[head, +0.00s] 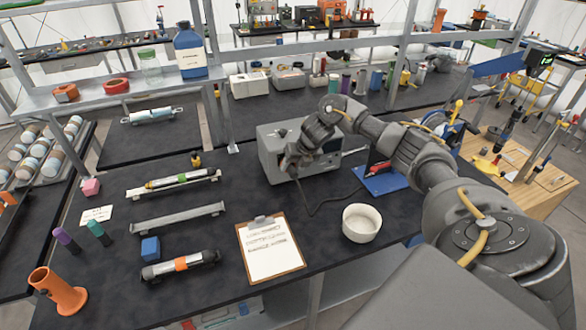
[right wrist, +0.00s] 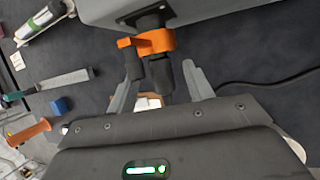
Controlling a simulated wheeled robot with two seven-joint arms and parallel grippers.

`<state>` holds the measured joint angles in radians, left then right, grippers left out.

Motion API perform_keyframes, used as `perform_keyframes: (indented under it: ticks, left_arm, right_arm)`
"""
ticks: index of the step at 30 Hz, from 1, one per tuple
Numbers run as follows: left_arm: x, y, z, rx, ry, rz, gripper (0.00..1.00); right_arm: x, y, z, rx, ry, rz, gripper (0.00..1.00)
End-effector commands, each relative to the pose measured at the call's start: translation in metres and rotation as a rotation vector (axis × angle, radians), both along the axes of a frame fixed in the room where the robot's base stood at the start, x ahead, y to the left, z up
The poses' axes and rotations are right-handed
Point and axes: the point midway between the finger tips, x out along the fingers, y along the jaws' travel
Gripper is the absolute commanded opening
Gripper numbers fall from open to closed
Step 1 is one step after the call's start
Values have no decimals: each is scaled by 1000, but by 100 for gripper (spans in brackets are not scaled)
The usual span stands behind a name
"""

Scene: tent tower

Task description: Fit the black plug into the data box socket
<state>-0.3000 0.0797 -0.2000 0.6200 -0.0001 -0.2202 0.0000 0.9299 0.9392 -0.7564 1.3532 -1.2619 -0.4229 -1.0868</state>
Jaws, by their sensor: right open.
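The grey data box (head: 300,150) stands on the black bench in the head view, and its lower side shows at the top of the right wrist view (right wrist: 205,12). A dark socket (right wrist: 150,20) sits on that side, with an orange collar (right wrist: 155,42) against it. A dark body, apparently the black plug (right wrist: 162,78), lines up below the collar; I cannot tell whether it is seated. My right gripper (head: 287,165) is open at the box's front, its grey fingers (right wrist: 158,82) on either side of the dark body. My left gripper is out of view.
A black cable (head: 318,208) runs from the box front across the bench. A white bowl (head: 361,222), a clipboard (head: 270,248) and a blue plate (head: 381,180) lie nearby. A metal rail (head: 178,217) and a blue block (head: 150,248) are at left.

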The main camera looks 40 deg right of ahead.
Motion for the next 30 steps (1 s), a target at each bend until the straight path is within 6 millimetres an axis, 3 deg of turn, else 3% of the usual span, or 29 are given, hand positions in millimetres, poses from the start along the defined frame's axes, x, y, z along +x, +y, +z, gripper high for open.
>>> perform_keyframes:
  ticks: [9, 13, 30]
  left_arm:
    - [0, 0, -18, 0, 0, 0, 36]
    - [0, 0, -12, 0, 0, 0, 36]
    - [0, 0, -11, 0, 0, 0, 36]
  right_arm:
    - [-26, -6, 55, -4, -5, 1, 52]
    - [-34, -7, 75, -5, -5, 1, 52]
    - [-39, -8, 82, -1, -1, -1, 52]
